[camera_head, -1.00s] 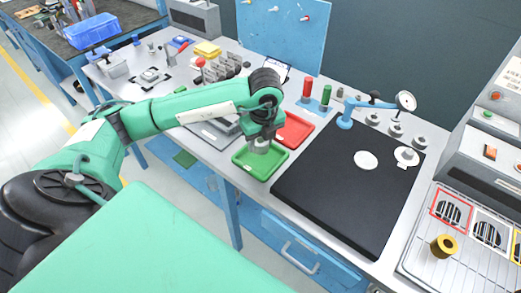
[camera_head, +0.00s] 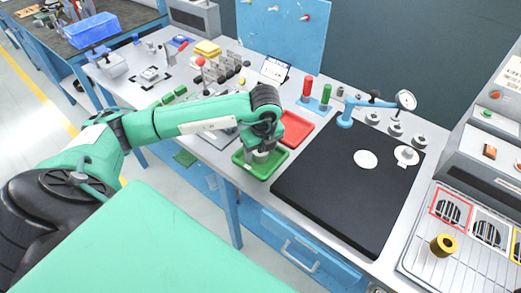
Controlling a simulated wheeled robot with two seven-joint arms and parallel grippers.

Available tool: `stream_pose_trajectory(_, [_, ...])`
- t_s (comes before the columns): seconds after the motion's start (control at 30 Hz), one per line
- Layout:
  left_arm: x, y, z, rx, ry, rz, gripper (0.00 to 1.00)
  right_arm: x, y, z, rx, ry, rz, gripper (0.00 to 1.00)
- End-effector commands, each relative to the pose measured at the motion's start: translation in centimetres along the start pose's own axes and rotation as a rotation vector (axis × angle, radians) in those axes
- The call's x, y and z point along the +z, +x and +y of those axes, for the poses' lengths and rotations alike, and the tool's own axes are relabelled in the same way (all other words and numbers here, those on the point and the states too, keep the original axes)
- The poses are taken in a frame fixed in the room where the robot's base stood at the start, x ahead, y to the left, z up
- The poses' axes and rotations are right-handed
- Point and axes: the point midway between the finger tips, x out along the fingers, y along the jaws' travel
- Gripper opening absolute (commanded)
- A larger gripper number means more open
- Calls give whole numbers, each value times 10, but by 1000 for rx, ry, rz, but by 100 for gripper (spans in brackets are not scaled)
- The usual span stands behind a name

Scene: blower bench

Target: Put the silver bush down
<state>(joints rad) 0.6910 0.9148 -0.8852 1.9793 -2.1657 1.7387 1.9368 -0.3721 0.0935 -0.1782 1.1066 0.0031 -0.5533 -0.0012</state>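My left gripper (camera_head: 260,152) points down into the green tray (camera_head: 246,171) on the bench. A small grey piece, which appears to be the silver bush (camera_head: 261,156), shows between its fingertips, low inside the tray. The fingers look closed around it, and they partly hide it. I cannot tell whether the bush touches the tray floor. My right gripper is not in view.
A red tray (camera_head: 296,128) lies just behind the green one. A black mat (camera_head: 335,195) with a white disc (camera_head: 365,159) and a dial gauge stand (camera_head: 346,119) is to the right. A brass bush (camera_head: 443,245) stands on the rack at far right.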

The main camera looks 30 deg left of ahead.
Motion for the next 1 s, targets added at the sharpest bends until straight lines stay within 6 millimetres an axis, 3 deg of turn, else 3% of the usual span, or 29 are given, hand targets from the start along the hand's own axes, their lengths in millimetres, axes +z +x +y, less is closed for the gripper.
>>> stream_pose_trajectory(0.4, [0,-4,0,0,0,0,62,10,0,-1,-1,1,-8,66])
stream_pose_trajectory(0.57, [0,-36,-1,-5,0,-1,62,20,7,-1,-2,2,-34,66])
stream_pose_trajectory(0.8, [0,-88,-1,-5,1,-1,62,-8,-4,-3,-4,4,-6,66])
stream_pose_trajectory(1.0, [0,-116,-1,-2,0,0,62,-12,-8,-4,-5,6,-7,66])
